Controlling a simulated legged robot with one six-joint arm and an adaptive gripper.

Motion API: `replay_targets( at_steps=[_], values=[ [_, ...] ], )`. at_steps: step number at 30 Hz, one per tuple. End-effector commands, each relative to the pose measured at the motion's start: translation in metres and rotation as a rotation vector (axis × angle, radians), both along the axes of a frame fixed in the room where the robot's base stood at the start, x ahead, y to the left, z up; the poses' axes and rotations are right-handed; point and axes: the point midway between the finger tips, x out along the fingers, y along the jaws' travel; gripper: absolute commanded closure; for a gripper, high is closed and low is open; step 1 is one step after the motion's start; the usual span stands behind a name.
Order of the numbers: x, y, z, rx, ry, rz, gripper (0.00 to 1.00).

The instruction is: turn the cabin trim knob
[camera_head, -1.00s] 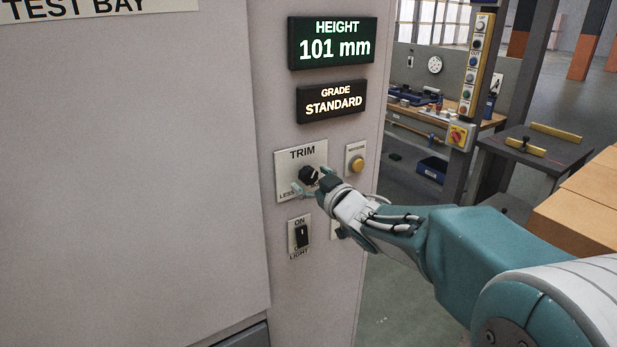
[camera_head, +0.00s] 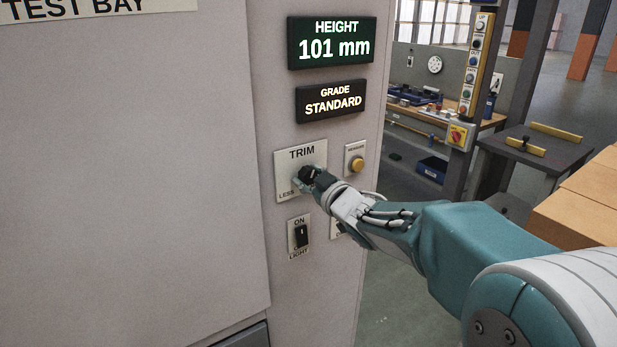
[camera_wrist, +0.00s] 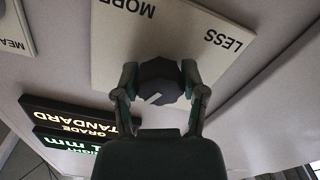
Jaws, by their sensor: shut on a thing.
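The black trim knob (camera_head: 310,172) sits on the white TRIM plate (camera_head: 286,158) on the cabin's grey panel. In the wrist view the faceted knob (camera_wrist: 160,82) has a white pointer line on its face. My gripper (camera_wrist: 161,88) has its two fingers on opposite sides of the knob, shut on it. It also shows in the head view (camera_head: 311,177), where it covers part of the knob and plate. The plate carries the words LESS and MORE in the wrist view; MORE is hidden in the head view.
A height display (camera_head: 331,42) reads 101 mm and a grade display (camera_head: 331,101) reads STANDARD. A yellow button (camera_head: 356,164) is right of the plate, close to my gripper. A light switch (camera_head: 301,236) is below. Cardboard boxes (camera_head: 580,205) stand at the right.

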Motion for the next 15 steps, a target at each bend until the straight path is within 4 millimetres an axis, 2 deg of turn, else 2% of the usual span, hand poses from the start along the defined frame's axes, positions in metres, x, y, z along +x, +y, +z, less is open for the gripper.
replay_targets(
  at_steps=[6, 15],
  values=[
    [-0.0001, 0.0006, -0.0002, -0.143, -0.096, 0.002, 0.93],
    [-0.0002, 0.0007, -0.0004, -0.187, -0.126, 0.003, 0.93]
  ],
)
